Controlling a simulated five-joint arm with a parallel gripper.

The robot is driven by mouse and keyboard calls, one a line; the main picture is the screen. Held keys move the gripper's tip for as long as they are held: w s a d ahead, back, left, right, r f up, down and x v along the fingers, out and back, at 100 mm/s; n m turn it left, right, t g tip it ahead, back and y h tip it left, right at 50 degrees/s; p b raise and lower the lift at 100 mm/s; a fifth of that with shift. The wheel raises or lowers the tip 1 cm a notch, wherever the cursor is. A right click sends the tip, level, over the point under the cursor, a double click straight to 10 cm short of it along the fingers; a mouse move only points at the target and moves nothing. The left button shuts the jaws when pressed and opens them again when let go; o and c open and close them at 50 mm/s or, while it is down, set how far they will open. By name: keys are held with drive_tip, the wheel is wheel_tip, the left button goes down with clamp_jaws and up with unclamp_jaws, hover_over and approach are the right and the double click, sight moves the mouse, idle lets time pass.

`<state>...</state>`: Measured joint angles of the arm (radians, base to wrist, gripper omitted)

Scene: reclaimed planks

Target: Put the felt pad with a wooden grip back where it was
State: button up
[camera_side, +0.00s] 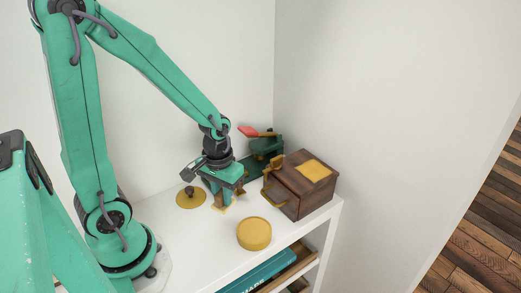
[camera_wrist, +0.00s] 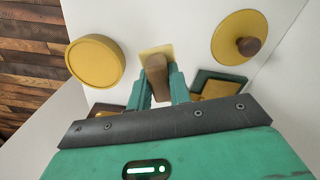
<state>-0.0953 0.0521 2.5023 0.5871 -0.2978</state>
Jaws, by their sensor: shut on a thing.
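My gripper (camera_side: 224,196) points down over the white shelf, and its teal fingers also show in the wrist view (camera_wrist: 160,88). It is shut on the brown wooden grip (camera_wrist: 156,70) of the felt pad, whose square yellow pad (camera_wrist: 149,50) sticks out beyond the grip. In the side view the yellow pad (camera_side: 219,209) shows low beneath the fingers, close to the shelf. I cannot tell whether it touches the shelf.
A yellow disc with a dark knob (camera_side: 183,199) lies left of my gripper. A round yellow tin (camera_side: 254,234) stands at the front. A brown wooden box (camera_side: 296,190) with a yellow square on top (camera_side: 314,170) is right. A green device (camera_side: 266,147) with a red part stands behind.

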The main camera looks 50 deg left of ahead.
sight(223, 205)
drive_tip(key=shift+w+a+f, duration=0.1)
drive_tip(key=shift+a, duration=0.05)
drive_tip(key=shift+f, duration=0.1)
drive_tip(key=shift+f, duration=1.9)
drive_tip(key=shift+f, duration=0.15)
drive_tip(key=o, duration=0.9)
drive_tip(key=shift+r, duration=6.15)
drive_tip(key=shift+r, duration=0.1)
